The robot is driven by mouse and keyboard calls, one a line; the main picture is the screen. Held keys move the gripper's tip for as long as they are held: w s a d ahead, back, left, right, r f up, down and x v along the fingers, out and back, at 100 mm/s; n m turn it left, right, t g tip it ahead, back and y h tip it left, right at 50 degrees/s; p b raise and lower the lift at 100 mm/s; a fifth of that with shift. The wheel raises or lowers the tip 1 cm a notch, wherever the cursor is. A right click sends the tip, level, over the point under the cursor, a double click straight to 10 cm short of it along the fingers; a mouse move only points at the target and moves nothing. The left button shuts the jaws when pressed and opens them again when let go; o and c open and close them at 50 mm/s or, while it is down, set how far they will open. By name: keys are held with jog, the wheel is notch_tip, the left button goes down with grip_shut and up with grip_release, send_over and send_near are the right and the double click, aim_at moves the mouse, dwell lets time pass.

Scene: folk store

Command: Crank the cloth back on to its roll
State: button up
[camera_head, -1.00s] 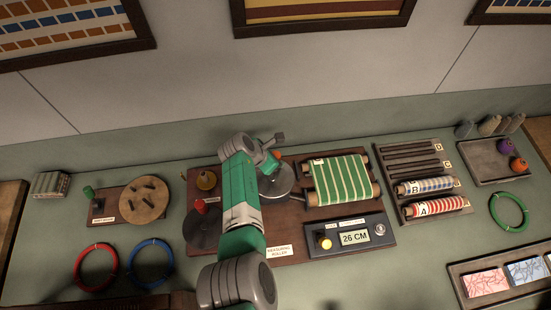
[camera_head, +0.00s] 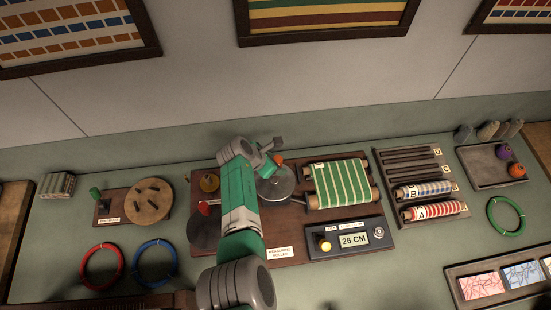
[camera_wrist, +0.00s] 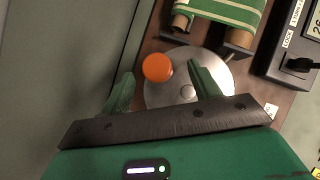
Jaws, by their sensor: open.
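The green cloth with cream stripes (camera_head: 352,181) is stretched between two wooden rollers on the brown measuring board. Beside it on the left is a round metal crank disc (camera_head: 275,189) with an orange knob (camera_head: 280,160). In the wrist view the orange knob (camera_wrist: 157,68) stands on the disc (camera_wrist: 180,95), and the cloth (camera_wrist: 228,10) is at the top. My gripper (camera_wrist: 161,73) is open, with its two green fingers apart on either side of the knob in that picture; I cannot tell whether they touch it. In the head view my arm hides the fingertips.
A display box (camera_head: 352,240) reading 26 CM sits in front of the cloth, with a yellow button and a lock switch. A rack of cloth rolls (camera_head: 427,188) stands on the right.

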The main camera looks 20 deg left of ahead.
jog(key=p+v, duration=0.7)
jog(key=p, duration=0.1)
dwell(0.7)
